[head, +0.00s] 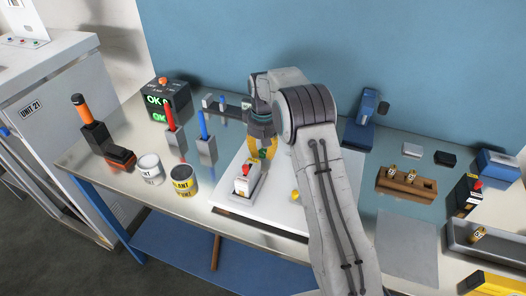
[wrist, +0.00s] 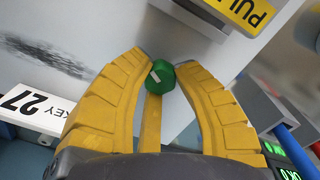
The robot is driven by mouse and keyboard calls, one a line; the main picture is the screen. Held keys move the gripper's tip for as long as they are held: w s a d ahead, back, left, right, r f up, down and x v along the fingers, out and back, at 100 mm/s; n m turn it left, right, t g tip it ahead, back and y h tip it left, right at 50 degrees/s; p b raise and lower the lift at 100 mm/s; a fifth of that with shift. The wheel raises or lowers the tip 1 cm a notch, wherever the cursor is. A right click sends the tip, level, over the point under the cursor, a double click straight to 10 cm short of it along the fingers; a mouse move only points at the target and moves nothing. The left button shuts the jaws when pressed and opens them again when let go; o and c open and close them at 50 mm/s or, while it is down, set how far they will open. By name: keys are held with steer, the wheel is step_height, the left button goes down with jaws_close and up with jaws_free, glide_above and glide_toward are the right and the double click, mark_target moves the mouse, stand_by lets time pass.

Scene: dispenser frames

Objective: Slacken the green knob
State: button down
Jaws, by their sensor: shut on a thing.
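The green knob (wrist: 160,75) is small, with a pale mark on its face. It sits between the tips of my yellow-fingered gripper (wrist: 158,66) in the wrist view, and the fingers are shut on it. In the head view my gripper (head: 262,148) points down over the white board on the bench, with a bit of the green knob (head: 262,155) showing at its tips. My arm covers part of the board to the right.
A white block with a red top (head: 246,180) stands close to my gripper. Left of it are a yellow-labelled tin (head: 184,182), a white tin (head: 150,169) and holders with red (head: 169,115) and blue (head: 203,124) handles. A wooden rack (head: 406,187) stands at right.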

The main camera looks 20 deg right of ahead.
mark_target(263, 151)
steer(key=m, duration=0.5)
steer(key=shift+s+f+m, duration=0.1)
steer(key=shift+f+m, duration=0.05)
steer(key=shift+m, duration=0.15)
steer(key=m, duration=0.5)
steer(key=shift+m, duration=0.3)
steer(key=c, duration=0.9)
jaws_free()
step_height(263, 151, up, 12)
